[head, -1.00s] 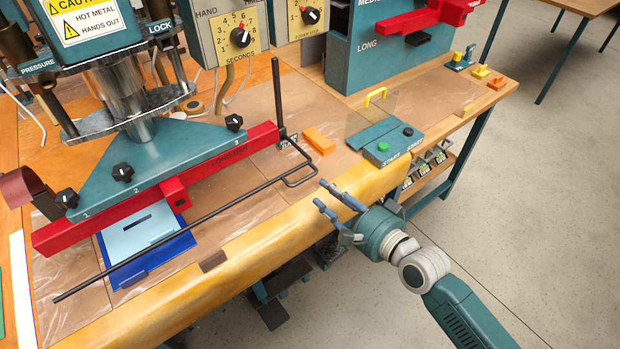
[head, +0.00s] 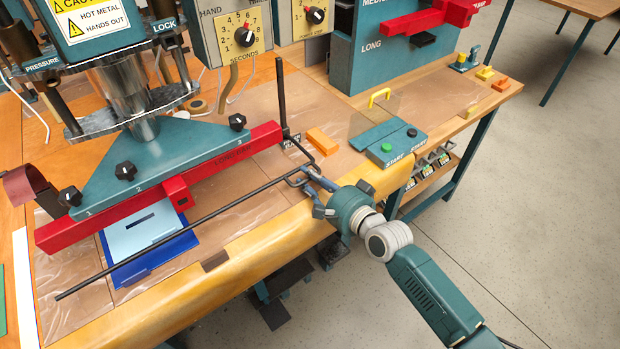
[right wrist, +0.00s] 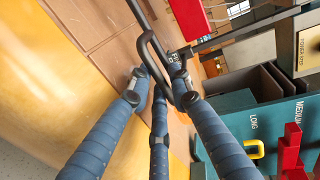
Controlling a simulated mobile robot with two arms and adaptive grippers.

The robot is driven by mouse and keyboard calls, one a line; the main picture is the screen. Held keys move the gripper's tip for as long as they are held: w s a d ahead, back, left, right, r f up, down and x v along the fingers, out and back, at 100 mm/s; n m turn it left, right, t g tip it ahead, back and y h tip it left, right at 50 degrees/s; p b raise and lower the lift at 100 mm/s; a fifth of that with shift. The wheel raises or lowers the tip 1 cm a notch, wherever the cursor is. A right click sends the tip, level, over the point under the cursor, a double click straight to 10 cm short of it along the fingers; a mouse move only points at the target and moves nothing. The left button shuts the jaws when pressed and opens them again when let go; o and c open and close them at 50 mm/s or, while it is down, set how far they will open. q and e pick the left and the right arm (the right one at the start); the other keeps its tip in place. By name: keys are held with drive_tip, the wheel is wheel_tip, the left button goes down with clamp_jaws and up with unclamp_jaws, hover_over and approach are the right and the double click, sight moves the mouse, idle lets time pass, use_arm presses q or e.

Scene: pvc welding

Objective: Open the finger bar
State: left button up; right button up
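The finger bar (head: 185,236) is a long thin black rod running along the front of the bench, with a bent loop handle (head: 291,181) at its right end and an upright post (head: 282,95) behind. It lies low in front of the red sealing bar (head: 222,160). My right gripper (head: 309,181) is at the loop handle. In the right wrist view, its blue fingers (right wrist: 158,82) stand around the black handle (right wrist: 150,50), with the handle between the tips and gaps between the fingers; firm contact cannot be told. My left gripper is not in view.
A blue plate (head: 155,260) with a light blue piece lies under the bar. An orange block (head: 322,139) and the start button box (head: 397,150) sit just behind and right of my gripper. The rounded yellow bench edge (head: 235,248) runs below it.

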clamp_jaws()
drive_tip(key=shift+r, duration=0.1)
wheel_tip(320, 180, up, 19)
drive_tip(key=p, duration=1.7)
drive_tip(key=o, duration=0.6)
unclamp_jaws()
drive_tip(key=shift+c, duration=0.2)
